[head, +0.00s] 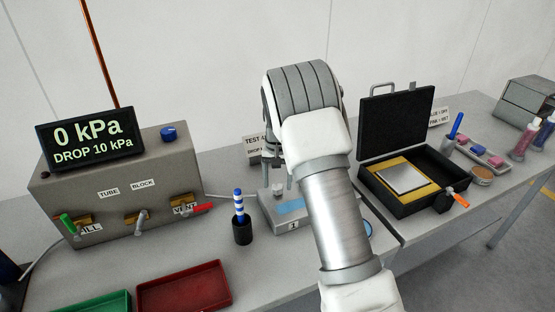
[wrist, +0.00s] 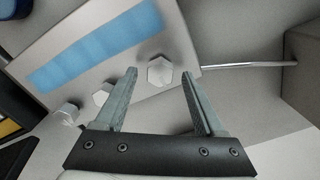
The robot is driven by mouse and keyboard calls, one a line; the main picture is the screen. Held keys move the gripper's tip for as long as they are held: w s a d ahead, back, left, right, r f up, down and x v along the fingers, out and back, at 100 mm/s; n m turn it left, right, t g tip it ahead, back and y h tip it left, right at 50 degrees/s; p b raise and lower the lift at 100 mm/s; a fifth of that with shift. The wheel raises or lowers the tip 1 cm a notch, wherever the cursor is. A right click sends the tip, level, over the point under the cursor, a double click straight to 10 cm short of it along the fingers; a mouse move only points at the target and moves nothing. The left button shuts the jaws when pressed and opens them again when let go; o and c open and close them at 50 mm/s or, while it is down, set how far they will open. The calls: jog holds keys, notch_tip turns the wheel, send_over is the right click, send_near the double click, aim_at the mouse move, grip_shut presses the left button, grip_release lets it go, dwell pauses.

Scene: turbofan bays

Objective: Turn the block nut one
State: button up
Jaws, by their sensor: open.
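The grey block (head: 285,213) with a blue strip and a label "1" stands on the bench under my gripper (head: 277,182). In the wrist view the block (wrist: 90,48) shows the blue strip and several pale hex nuts along one edge. One hex nut (wrist: 160,72) appears between the open fingertips of my gripper (wrist: 159,76), with a gap to each finger. Two more nuts, a middle one (wrist: 102,94) and a far one (wrist: 68,113), lie to the left. I cannot tell which nut is number one. My arm hides the right part of the block in the head view.
A thin tube (wrist: 250,65) runs from the block. A pressure box (head: 120,200) with coloured valve handles stands left, reading 0 kPa. A cup with a blue-striped tool (head: 240,218) stands close left of the block. Red (head: 183,287) and green trays lie in front; an open black case (head: 400,150) stands right.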

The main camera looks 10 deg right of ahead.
aim_at(278, 187)
notch_tip(278, 187, up, 16)
jog(key=shift+r, duration=0.2)
jog(key=s+r+n+t, duration=0.1)
jog(key=s+r, duration=0.5)
jog(key=s, duration=0.2)
jog(key=s+r+n+t, duration=0.1)
jog(key=s+r+t, duration=0.1)
jog(key=s+r, duration=0.45)
jog(key=s+f+n+t, duration=0.1)
jog(key=s+f, duration=0.1)
jog(key=s, duration=0.8)
jog(key=s+f+n+t, duration=0.1)
jog(key=s+f, duration=0.1)
jog(key=s, duration=0.8)
jog(key=shift+f+t, duration=0.3)
jog(key=shift+f, duration=0.1)
jog(key=shift+s, duration=0.1)
